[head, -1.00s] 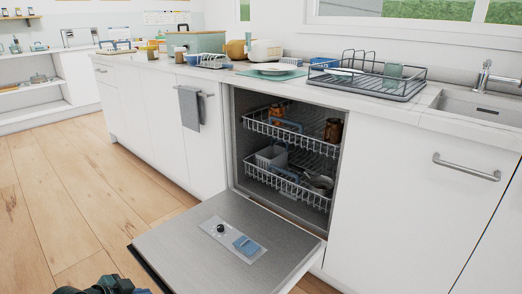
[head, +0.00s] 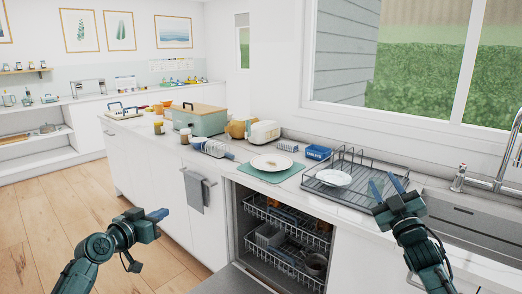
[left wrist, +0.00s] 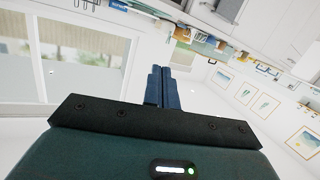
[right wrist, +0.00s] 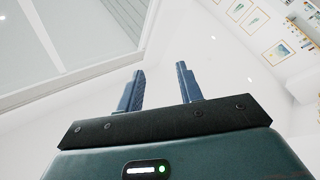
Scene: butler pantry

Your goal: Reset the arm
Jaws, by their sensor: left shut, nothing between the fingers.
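My left gripper (head: 157,215) is raised at the lower left, over the floor in front of the counter. Its fingers are together and empty in the left wrist view (left wrist: 162,88). My right gripper (head: 387,188) is raised at the right, in front of the dish rack and sink. Its fingers stand apart with nothing between them in the right wrist view (right wrist: 160,90). Both arms are clear of the counter as far as I can see.
The dishwasher door (head: 228,281) is open below, with loaded racks (head: 285,222) inside. On the counter are a dish rack (head: 350,190) with a plate, another plate (head: 271,162) on a green mat, a toaster (head: 263,133) and a bread box (head: 205,122). The sink (head: 470,218) is at right.

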